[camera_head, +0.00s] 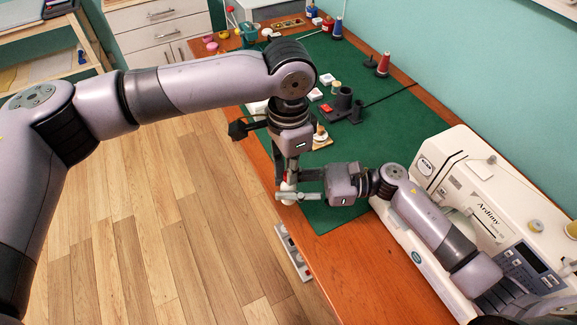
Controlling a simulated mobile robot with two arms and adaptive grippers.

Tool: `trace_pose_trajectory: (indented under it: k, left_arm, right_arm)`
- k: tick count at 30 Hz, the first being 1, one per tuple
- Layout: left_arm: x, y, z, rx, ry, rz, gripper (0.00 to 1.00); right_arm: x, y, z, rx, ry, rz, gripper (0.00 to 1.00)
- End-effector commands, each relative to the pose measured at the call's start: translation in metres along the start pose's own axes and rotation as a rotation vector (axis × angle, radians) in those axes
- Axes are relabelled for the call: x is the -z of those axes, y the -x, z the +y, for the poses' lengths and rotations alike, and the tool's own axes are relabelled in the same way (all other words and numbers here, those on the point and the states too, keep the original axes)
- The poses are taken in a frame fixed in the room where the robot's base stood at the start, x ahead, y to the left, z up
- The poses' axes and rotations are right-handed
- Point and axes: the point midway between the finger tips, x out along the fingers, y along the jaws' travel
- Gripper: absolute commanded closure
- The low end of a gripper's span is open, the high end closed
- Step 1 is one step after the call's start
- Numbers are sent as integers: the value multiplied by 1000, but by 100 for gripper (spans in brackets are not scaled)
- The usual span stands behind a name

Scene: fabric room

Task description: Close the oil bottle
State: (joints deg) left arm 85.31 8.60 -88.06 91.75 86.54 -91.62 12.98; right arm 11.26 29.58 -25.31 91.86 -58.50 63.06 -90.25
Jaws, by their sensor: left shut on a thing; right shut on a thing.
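The oil bottle (287,193) is a small whitish thing at the front left edge of the green mat, mostly hidden by my grippers. My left gripper (291,176) comes down from above and is shut on a small reddish piece at the bottle's top, which looks like the cap. My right gripper (290,196) reaches in level from the right and is shut on the bottle's body. The bottle looks about upright. Whether the cap sits fully on the bottle is too small to tell.
The green mat (345,215) lies on a wooden table (365,275). A white sewing machine (480,200) stands at right, close to my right arm. A black holder (343,104), thread cones (383,65) and small jars are further back. Wooden floor (170,240) is at left.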

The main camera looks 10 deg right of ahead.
Motion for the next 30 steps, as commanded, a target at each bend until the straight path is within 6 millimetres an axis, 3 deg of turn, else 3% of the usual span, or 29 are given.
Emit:
trace_pose_trajectory:
  k: [6, 7, 17, 26, 30]
  left_arm:
    - [0, 0, -1, 2, 2, 0, 100]
    - [0, 0, -1, 2, 2, 0, 85]
    - [0, 0, -1, 2, 1, 0, 63]
    - [0, 1, 0, 1, 1, 0, 62]
    - [1, 11, -1, 1, 1, 2, 62]
  right_arm:
    - [0, 0, 1, -2, 0, 0, 100]
    - [0, 0, 1, -2, 0, 0, 100]
    - [0, 0, 0, -1, 0, 0, 100]
    - [0, 0, 0, -1, 0, 0, 100]
    - [0, 0, 0, -1, 0, 0, 100]
